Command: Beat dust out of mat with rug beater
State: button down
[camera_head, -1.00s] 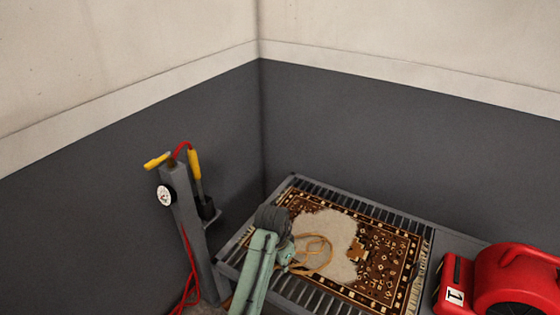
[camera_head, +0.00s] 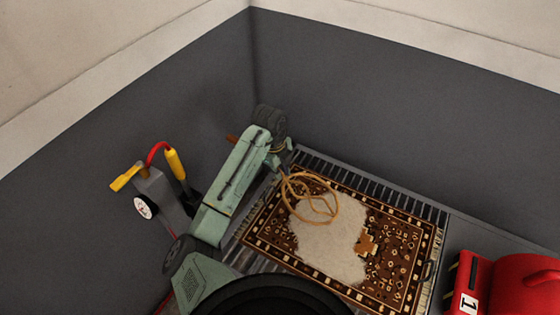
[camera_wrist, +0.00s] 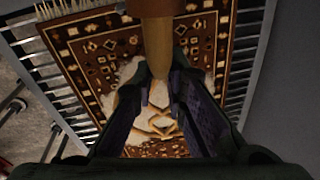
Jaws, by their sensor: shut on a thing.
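The mat (camera_head: 400,250) is a brown patterned rug with fringed ends, lying flat on a slatted grate. A pale grey dust patch (camera_head: 330,252) covers much of its middle and left. My gripper (camera_head: 283,158) is shut on the handle of the rug beater, a looped tan cane tool (camera_head: 312,198). The beater's head shows above the dusty part of the mat in the head view; I cannot tell the exact gap. In the wrist view, the handle (camera_wrist: 158,45) runs between the fingers (camera_wrist: 160,95), and the mat (camera_wrist: 95,45) lies beyond.
A red blower (camera_head: 520,285) marked 1 stands at the right. A grey post (camera_head: 165,195) with a gauge and a yellow-handled red hose stands at the left. Grey walls (camera_head: 400,110) close in the corner behind the slatted grate (camera_head: 335,165).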

jog(key=shift+s+f+b, duration=0.15)
jog(key=shift+f+b, duration=0.3)
jog(key=shift+f, duration=0.25)
jog(key=shift+f+b, duration=1.5)
jog(key=shift+f, duration=0.7)
jog(key=shift+f, duration=0.1)
jog(key=shift+f, duration=0.1)
jog(key=shift+f+b, duration=0.4)
jog(key=shift+f, duration=0.05)
jog(key=shift+f+b, duration=0.3)
jog(key=shift+f, duration=0.25)
dwell(0.3)
